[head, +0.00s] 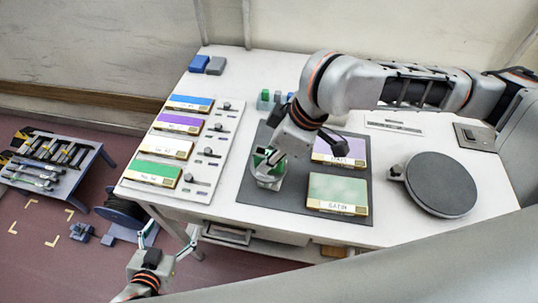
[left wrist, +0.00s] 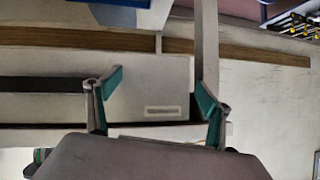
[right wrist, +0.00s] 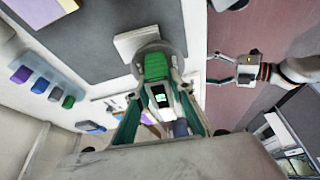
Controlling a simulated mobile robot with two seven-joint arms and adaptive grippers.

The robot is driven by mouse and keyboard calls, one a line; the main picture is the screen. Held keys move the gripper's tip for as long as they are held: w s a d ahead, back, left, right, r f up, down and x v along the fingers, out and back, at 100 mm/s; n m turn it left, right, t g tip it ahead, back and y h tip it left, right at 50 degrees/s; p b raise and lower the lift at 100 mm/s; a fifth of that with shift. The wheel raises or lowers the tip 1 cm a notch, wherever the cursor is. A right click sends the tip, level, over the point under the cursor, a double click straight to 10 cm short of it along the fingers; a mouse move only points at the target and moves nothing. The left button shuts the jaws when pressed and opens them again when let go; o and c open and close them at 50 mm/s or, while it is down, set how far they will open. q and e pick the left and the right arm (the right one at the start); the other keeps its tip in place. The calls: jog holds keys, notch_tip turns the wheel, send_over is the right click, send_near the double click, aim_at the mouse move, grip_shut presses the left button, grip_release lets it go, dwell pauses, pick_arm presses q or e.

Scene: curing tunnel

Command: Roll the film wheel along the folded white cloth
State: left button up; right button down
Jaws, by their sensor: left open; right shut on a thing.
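My right gripper (head: 268,161) is over the left part of the dark grey mat, shut on the film wheel. In the right wrist view the film wheel (right wrist: 157,68) shows as a green body with a small display and a grey round part, held between the fingers. The folded white cloth (right wrist: 130,40) shows just beyond it on the mat; the wheel partly covers it, and I cannot tell whether they touch. My left gripper (head: 170,243) is open and empty, low in front of the table; its spread fingers also show in the left wrist view (left wrist: 158,108).
The dark mat (head: 293,207) also bears a purple panel (head: 340,152) and a green panel (head: 338,194). A round dark plate (head: 440,184) stands at right. Several coloured panels line the left, including a blue one (head: 190,103). A tool table (head: 52,162) stands at far left.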

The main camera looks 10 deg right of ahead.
jog(key=shift+d, duration=0.1)
jog(key=shift+w+d, duration=0.25)
jog(key=shift+w, duration=0.25)
jog(key=shift+w+d, duration=0.25)
jog(key=shift+w, duration=0.35)
jog(key=shift+w+d, duration=0.5)
jog(key=shift+w, duration=0.3)
jog(key=shift+w+d, duration=0.2)
jog(key=shift+w, duration=0.35)
jog(key=shift+w+d, duration=0.25)
jog(key=shift+w, duration=0.1)
jog(key=shift+r, duration=0.15)
